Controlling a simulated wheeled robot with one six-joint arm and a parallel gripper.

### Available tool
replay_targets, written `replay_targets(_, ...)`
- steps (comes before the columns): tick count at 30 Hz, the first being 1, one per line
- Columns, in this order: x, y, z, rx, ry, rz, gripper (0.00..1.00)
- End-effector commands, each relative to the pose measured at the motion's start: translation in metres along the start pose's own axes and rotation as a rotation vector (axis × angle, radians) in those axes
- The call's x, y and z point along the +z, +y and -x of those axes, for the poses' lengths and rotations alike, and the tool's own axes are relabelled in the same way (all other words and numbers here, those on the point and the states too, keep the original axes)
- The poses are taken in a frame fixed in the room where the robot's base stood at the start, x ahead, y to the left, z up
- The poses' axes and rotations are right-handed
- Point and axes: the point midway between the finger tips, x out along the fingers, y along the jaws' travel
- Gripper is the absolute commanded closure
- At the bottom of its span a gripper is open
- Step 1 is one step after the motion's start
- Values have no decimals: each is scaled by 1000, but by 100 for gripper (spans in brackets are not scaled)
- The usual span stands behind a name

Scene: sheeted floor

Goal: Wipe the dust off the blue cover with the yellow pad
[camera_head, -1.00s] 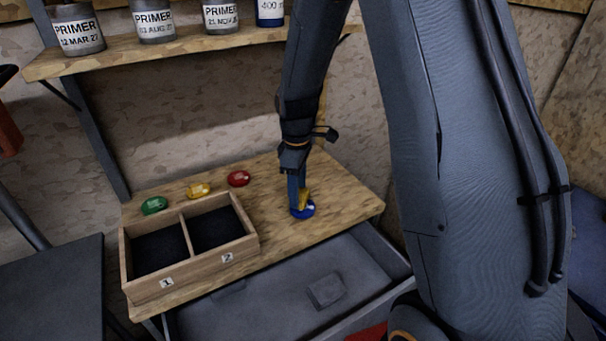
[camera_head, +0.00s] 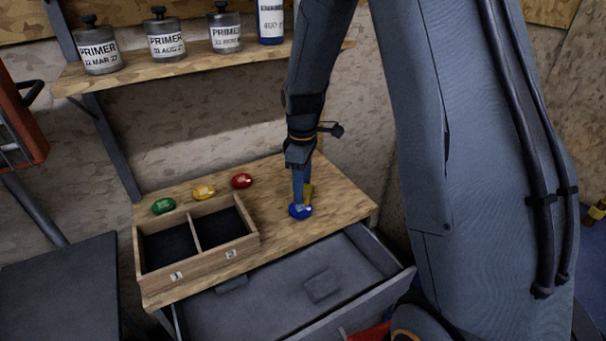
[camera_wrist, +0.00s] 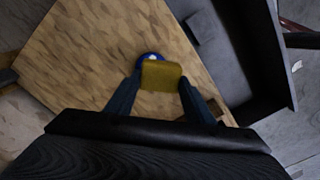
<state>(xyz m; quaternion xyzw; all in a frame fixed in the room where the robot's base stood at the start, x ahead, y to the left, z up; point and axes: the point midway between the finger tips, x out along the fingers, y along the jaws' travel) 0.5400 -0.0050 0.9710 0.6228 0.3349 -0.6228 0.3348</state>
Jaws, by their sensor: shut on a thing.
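The blue cover (camera_head: 300,211) lies on the wooden bench top, right of the other round covers. The yellow pad (camera_head: 309,193) is directly over or against it. My gripper (camera_head: 302,196) points down and is shut on the pad. In the wrist view my gripper (camera_wrist: 160,88) has the yellow pad (camera_wrist: 161,75) between its two blue fingers. There the blue cover (camera_wrist: 149,57) shows only at its far edge, with a pale spot on it. The pad hides the rest. I cannot tell whether pad and cover touch, or how much dust is there.
Green (camera_head: 164,206), yellow (camera_head: 204,192) and red (camera_head: 242,181) covers lie behind a two-compartment wooden box (camera_head: 204,264). An open grey drawer (camera_head: 281,289) juts out below the bench front. A shelf (camera_head: 120,74) with tins hangs above. The bench right of the blue cover is clear.

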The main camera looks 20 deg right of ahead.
Motion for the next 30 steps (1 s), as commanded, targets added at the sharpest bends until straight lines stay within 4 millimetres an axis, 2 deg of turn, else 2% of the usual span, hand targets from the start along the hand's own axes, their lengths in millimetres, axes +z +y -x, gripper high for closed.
replay_targets(3, 0, 0, 14, 1, 0, 1, 70)
replay_targets(8, 0, 0, 23, 0, 0, 1, 70)
replay_targets(30, -1, -1, 23, 0, 0, 2, 70)
